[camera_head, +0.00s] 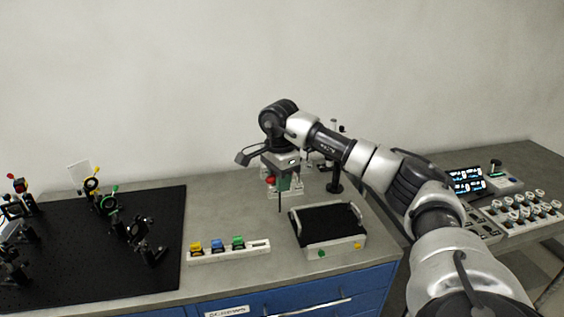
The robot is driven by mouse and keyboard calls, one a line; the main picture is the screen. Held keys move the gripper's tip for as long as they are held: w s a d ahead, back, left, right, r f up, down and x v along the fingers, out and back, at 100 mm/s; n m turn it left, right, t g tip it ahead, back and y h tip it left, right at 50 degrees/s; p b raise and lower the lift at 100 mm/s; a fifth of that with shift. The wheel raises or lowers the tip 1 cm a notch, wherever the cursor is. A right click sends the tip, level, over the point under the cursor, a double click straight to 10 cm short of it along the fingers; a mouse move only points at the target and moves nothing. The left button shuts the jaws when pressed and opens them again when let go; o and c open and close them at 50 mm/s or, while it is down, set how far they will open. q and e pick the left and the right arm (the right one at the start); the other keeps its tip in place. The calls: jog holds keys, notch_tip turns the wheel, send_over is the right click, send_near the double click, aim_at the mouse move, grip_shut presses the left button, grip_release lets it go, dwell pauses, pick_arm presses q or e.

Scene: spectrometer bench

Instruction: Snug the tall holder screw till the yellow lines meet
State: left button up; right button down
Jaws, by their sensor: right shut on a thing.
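My right gripper (281,172) hangs over the back of the bench, pointing down. It is shut on a driver with a red handle (270,181); a thin dark shaft points down from it. The fingers hide part of the handle. Several optic holders stand on the black breadboard at the left, including one with a red top (18,185), one with a yellow ring (91,184) and one with green parts (109,203). I cannot tell which is the tall holder. The screw and yellow lines are too small to make out. My left gripper is out of view.
A white rack (205,257) holds yellow, blue and green handles; its right end is empty. A black-floored tray (345,243) with handles stands right of it. Behind my forearm is a dark post (334,184). Screens (467,180) and a knob panel (522,211) stand at right.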

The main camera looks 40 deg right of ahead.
jog(key=s+a+f+n, duration=0.9)
jog(key=a+f+n, duration=0.1)
jog(key=a+f, duration=0.2)
jog(key=s+a+f+n, duration=0.9)
jog(key=s+a+f, duration=0.1)
jog(key=a+f, duration=0.2)
jog(key=shift+s+a+f+n, duration=0.3)
jog(key=shift+a+f+n, duration=0.05)
jog(key=shift+n, duration=0.05)
jog(key=shift+d, duration=0.15)
